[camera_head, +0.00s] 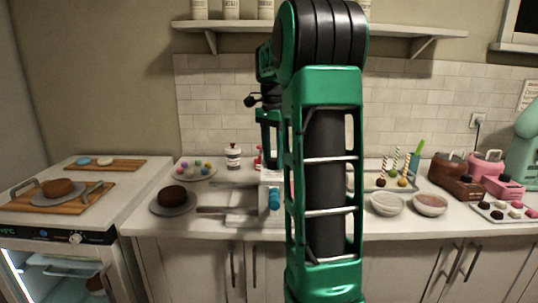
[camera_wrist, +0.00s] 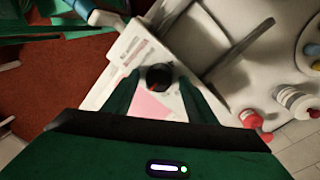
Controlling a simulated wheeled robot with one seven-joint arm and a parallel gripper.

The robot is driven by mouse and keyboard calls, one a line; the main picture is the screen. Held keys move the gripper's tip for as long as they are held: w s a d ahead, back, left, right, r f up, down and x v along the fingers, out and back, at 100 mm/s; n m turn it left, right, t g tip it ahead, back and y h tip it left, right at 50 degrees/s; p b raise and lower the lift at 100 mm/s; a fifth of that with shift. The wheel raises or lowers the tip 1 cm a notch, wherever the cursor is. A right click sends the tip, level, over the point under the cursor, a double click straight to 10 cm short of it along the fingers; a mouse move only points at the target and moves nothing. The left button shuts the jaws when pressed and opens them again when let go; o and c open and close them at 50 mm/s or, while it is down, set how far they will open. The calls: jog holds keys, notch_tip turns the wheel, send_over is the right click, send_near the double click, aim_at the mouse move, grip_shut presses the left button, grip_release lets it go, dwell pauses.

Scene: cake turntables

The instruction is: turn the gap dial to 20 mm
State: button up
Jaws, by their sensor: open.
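The gap dial (camera_wrist: 160,74) is a dark round knob with a small red mark. It sits on a white panel (camera_wrist: 128,48) with faint print and a pink patch (camera_wrist: 150,106). The scale is too small to read. In the wrist view my gripper (camera_wrist: 158,80) is open, one finger on each side of the dial; I cannot tell whether they touch it. In the head view the white machine (camera_head: 268,178) stands on the counter, partly hidden by my green arm. The dial is hidden there.
A blue cylinder (camera_head: 274,198) is on the machine's front. Grey bars (camera_head: 226,210) stick out to its left. A white jar with a red top (camera_wrist: 297,101) and a red item (camera_wrist: 250,119) stand nearby. A dark cake (camera_head: 173,193) is left, bowls (camera_head: 387,205) right.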

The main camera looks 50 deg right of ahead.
aim_at(275, 189)
notch_tip(275, 189, up, 11)
jog(key=w, duration=0.1)
jog(key=shift+f, duration=0.2)
dwell(0.4)
dwell(0.5)
jog(key=s+a+f+n, duration=0.2)
jog(key=s+a+f, duration=0.1)
jog(key=s+a+f+n, duration=0.3)
jog(key=s+a+f, duration=0.1)
jog(key=s+a+f+n, duration=0.2)
jog(key=s+a+f, duration=0.1)
jog(key=a+f, duration=0.1)
jog(key=shift+s+a+n, duration=0.1)
jog(key=shift+s+n, duration=0.3)
jog(key=s+a+f+n, duration=0.7)
jog(key=s+a+f, duration=0.3)
jog(key=f, duration=0.3)
jog(key=shift+s+a+t, duration=0.25)
jog(key=shift+s+t, duration=0.15)
jog(key=shift+s, duration=0.15)
jog(key=shift+f, duration=0.1)
